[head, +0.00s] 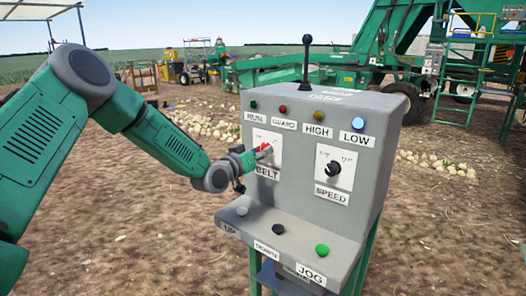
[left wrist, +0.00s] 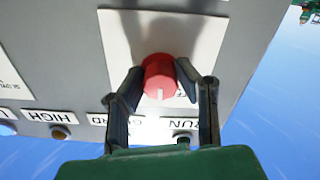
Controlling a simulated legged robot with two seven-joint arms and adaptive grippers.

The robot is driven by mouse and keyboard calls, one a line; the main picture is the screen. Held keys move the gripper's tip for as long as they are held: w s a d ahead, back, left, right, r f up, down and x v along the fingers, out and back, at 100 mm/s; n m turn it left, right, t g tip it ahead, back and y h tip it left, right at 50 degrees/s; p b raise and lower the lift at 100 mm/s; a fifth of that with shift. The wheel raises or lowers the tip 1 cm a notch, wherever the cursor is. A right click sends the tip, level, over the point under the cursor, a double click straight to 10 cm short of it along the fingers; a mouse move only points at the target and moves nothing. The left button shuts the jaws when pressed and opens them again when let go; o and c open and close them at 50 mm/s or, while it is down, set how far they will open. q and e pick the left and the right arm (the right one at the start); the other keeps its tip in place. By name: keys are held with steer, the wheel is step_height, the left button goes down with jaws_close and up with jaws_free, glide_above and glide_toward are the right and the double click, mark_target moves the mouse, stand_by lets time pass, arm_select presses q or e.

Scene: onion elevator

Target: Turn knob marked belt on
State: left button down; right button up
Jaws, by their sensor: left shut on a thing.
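The red belt knob (left wrist: 159,77) sits on a white plate (left wrist: 114,42) on the grey control panel. In the head view the knob (head: 265,148) shows partly behind my left gripper, above the label BELT (head: 267,172). My left gripper (left wrist: 158,83) is shut on the knob, with one finger on each side. In the head view my left gripper (head: 256,155) reaches the panel from the left. A white pointer line shows on the knob's face in the left wrist view. My right gripper is not in view.
The grey control panel (head: 375,150) also bears a black speed knob (head: 334,169), a row of coloured lamps above, and black and green buttons (head: 322,250) on its lower ledge. A black lever (head: 306,62) stands on top. Green machinery (head: 345,40) stands behind on open soil.

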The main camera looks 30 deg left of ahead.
arm_select(q)
steer(key=m, duration=0.4)
steer(key=shift+f+m, duration=0.25)
steer(key=shift+m, duration=0.05)
steer(key=shift+s+a+f+m, duration=0.1)
steer(key=shift+m, duration=2.1)
steer(key=c, duration=1.2)
jaws_free()
steer(key=shift+a, duration=0.1)
steer(key=s, duration=0.8)
steer(key=s+a, duration=0.1)
steer(key=s, duration=0.2)
steer(key=shift+s, duration=0.4)
